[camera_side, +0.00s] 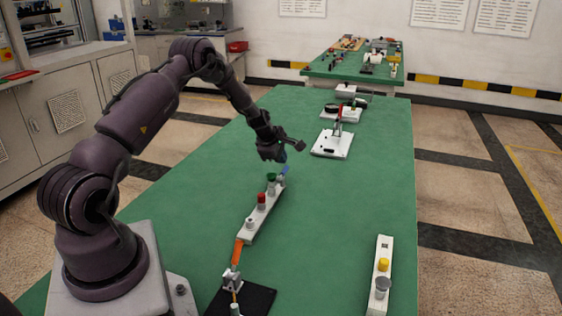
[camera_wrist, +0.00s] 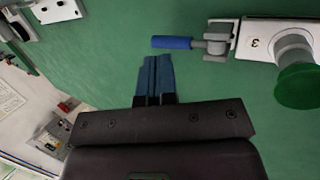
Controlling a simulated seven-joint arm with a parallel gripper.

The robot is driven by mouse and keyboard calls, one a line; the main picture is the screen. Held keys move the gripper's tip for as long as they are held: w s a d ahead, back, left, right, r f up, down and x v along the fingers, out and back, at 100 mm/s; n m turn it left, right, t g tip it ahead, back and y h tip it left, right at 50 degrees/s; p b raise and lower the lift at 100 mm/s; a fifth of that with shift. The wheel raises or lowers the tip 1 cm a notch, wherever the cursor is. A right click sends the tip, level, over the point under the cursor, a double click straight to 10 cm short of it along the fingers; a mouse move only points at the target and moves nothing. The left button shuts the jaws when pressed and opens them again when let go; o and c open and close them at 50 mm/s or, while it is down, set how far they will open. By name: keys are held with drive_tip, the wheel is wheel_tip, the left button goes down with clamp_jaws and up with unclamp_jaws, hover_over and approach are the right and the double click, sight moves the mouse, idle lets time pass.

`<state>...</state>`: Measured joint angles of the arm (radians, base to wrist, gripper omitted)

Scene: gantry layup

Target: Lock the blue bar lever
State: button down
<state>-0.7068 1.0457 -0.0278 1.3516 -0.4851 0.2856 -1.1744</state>
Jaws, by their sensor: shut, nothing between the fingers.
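The blue bar lever (camera_side: 285,170) is at the far end of a white bar (camera_side: 256,224). In the wrist view the blue handle (camera_wrist: 172,43) points left from a grey pivot (camera_wrist: 214,42), away from the bar end (camera_wrist: 256,42) marked 3, roughly in line with the bar. My gripper (camera_side: 281,156) is just above the far end of the bar, close to the blue lever. In the wrist view its blue fingertips (camera_wrist: 157,72) are shut and empty, just below the blue handle, with green surface visible between. Height above the lever is unclear.
The bar carries a green knob (camera_side: 271,177) and a red knob (camera_side: 262,198); an orange handle (camera_side: 237,252) is at its near end. A white plate with a red-handled clamp (camera_side: 331,145) stands beyond. Another white strip (camera_side: 387,250) lies right. The green table between is clear.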

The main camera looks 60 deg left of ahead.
wheel_tip(320, 180, up, 12)
drive_tip(key=s+a, duration=0.1)
drive_tip(key=shift+s+a+r, duration=0.15)
drive_tip(key=shift+s+a, duration=0.2)
drive_tip(key=s+d+r+m, duration=0.5)
drive_tip(key=s+d+m, duration=0.3)
drive_tip(key=d, duration=0.4)
drive_tip(key=s+d+r+m+h, duration=0.1)
drive_tip(key=s+d+r+m, duration=0.4)
drive_tip(key=s+d+m, duration=0.3)
drive_tip(key=s+d+r+m+h, duration=0.1)
drive_tip(key=s+d+r+m, duration=0.5)
drive_tip(key=d, duration=1)
drive_tip(key=s+m, duration=0.3)
drive_tip(key=m, duration=0.1)
drive_tip(key=shift+d, duration=0.15)
drive_tip(key=shift+r, duration=0.1)
